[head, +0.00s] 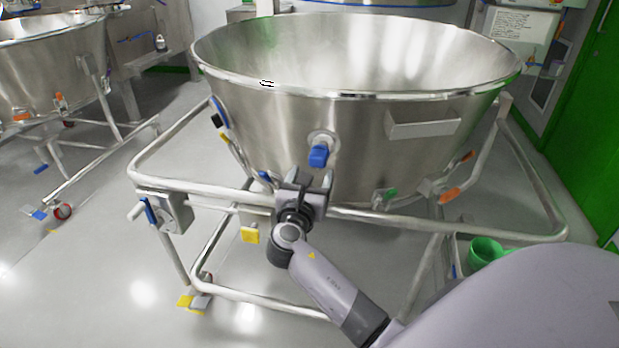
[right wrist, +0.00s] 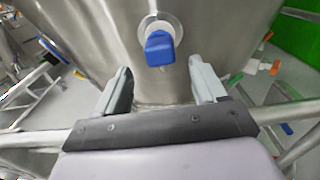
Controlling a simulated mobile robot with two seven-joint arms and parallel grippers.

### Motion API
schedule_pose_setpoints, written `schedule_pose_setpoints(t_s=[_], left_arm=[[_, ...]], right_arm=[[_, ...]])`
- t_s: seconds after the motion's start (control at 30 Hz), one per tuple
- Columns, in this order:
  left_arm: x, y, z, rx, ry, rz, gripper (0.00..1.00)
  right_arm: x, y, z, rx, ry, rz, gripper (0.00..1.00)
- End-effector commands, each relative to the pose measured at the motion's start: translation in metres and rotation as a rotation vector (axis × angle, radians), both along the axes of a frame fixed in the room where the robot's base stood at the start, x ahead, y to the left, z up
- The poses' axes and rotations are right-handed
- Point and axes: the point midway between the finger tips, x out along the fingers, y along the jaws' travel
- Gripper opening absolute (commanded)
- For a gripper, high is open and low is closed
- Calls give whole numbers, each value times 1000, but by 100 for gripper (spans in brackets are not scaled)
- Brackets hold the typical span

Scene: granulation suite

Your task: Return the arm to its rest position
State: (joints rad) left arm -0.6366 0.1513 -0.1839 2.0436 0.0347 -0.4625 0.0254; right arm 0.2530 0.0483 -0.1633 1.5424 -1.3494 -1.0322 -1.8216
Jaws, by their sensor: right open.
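My right gripper (head: 303,182) is in front of the large steel bowl (head: 270,130), near the frame's front rail. In the right wrist view its two fingers (right wrist: 161,88) stand wide apart with nothing between them. A blue valve handle (head: 319,155) on the bowl wall is just above the gripper; it also shows in the right wrist view (right wrist: 160,48), beyond the fingertips and apart from them. My right arm reaches in from the lower right. My left gripper is in neither view.
The bowl's tubular frame (head: 400,219) runs close to my gripper, with a latch box (head: 172,211) at its left. A green cup (head: 485,250) is at the lower right. A second steel bowl (head: 50,65) stands at the left. The floor (head: 110,290) at the lower left is clear.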

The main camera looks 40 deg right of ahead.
Motion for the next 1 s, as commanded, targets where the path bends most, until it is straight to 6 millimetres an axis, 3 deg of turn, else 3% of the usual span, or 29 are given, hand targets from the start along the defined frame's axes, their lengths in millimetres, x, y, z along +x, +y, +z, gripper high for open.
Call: schedule_pose_setpoints(t_s=[0.67,0.83,1.0], left_arm=[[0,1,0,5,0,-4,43],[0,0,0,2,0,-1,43],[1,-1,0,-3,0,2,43]], right_arm=[[-5,-1,-5,43,-16,-4,70],[-38,-3,-37,334,-138,-46,70],[-91,4,-81,786,-319,-168,70]])
